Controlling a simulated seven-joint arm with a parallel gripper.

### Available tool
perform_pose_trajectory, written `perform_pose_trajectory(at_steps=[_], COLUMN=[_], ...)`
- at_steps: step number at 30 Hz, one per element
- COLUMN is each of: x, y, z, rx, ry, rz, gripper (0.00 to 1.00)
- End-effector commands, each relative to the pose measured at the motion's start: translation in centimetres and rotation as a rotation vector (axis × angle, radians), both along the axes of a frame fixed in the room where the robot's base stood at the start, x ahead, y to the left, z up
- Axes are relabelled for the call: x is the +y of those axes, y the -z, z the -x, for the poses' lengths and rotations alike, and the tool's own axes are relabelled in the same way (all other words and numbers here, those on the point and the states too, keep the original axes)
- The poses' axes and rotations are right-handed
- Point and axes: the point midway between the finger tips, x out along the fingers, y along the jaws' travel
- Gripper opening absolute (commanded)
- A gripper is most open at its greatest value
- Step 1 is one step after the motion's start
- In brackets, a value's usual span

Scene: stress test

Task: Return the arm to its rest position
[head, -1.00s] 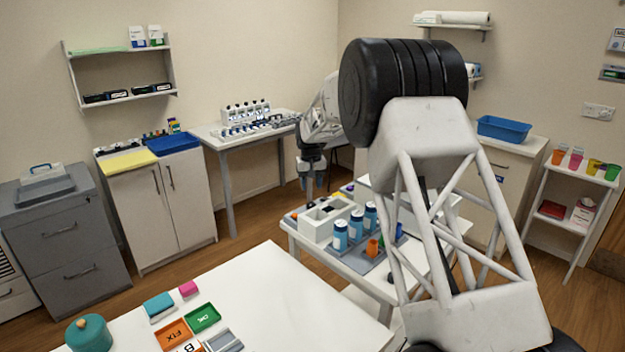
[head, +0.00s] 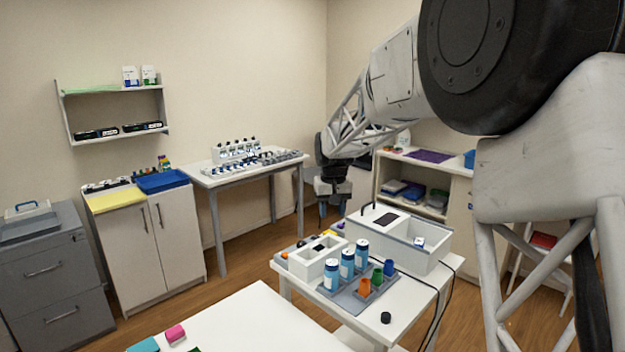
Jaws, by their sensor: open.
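My arm comes in from the right side of the head view and reaches back over the small white table (head: 405,318). My gripper (head: 322,222) hangs at the arm's far end, pointing down, behind the table's back left edge. It is small in the picture, and I see nothing held between its fingers. The lower part of the fingers is close to the white box in the picture, but I cannot tell the distance.
The small table holds a white box (head: 428,255), a tray with several blue-and-white bottles (head: 330,277), coloured cups (head: 365,286) and a black cap (head: 385,318). A white tabletop (head: 255,325) lies in front. A bench (head: 205,180) and cabinet (head: 172,245) stand behind.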

Motion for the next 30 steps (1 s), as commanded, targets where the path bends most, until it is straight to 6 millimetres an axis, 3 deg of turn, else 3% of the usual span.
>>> perform_pose_trajectory(at_steps=[6, 15, 30], x=[-2.4, -5.3, -9.2], y=[-2.5, -4.7, -5.7], z=[5.7, 13.6, 27.2], rx=[-0.021, -0.046, -0.090], ry=[0.022, 0.053, 0.102], rz=[-0.003, -0.005, -0.008], gripper=[0.45, 0.45, 0.45])
